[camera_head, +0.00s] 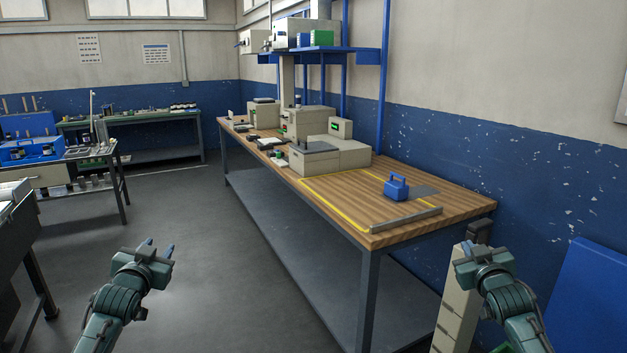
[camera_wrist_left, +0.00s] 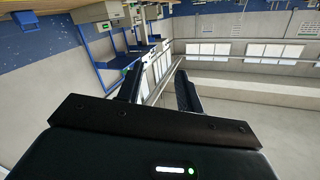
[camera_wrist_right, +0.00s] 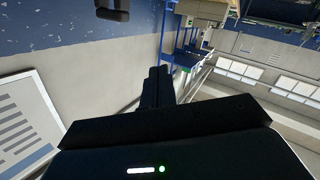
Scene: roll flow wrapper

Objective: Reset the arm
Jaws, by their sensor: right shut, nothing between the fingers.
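My left gripper (camera_head: 159,247) is raised over the open floor at the lower left of the head view. In the left wrist view its two fingers (camera_wrist_left: 160,90) stand apart with nothing between them. My right gripper (camera_head: 471,245) is raised in front of the workbench's near right end. In the right wrist view its fingers (camera_wrist_right: 157,85) are together and hold nothing. Neither gripper touches anything.
The wooden workbench (camera_head: 455,203) carries a blue block with a handle (camera_head: 396,187), a grey bar (camera_head: 406,218) and beige machines (camera_head: 340,152). A blue panel (camera_head: 590,295) leans at the right. Side benches (camera_head: 130,141) stand left. The floor (camera_head: 220,250) between is clear.

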